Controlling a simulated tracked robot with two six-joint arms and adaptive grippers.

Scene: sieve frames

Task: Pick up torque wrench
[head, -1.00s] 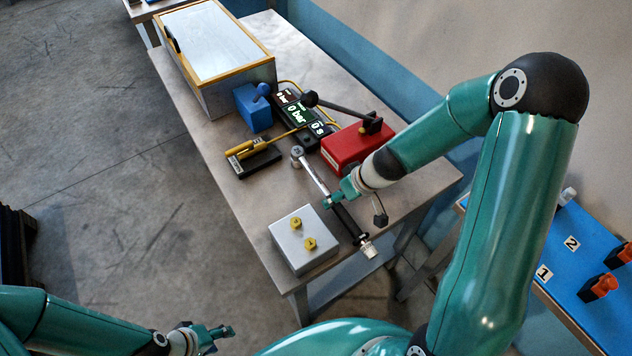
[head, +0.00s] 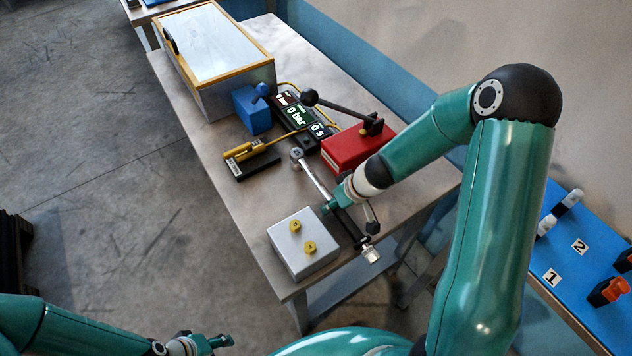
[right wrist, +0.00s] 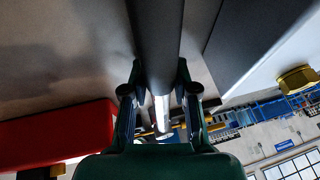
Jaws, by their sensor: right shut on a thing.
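The torque wrench lies along the table's near part in the head view, with a round silver ratchet head, a silver shaft (head: 314,179) and a black handle (head: 352,228). My right gripper (head: 337,202) is shut on it where the shaft meets the handle. In the right wrist view the dark handle (right wrist: 157,40) passes between the two fingers of my right gripper (right wrist: 158,88). Whether the wrench is clear of the tabletop I cannot tell. My left gripper (head: 219,342) is at the bottom left, away from the table, and its finger opening is unclear.
A grey block with yellow knobs (head: 303,255) stands close left of the wrench handle. A red box with a black lever (head: 347,150), a black-and-yellow tool on a stand (head: 252,163), a display (head: 297,115) and a blue block (head: 248,112) stand farther back.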

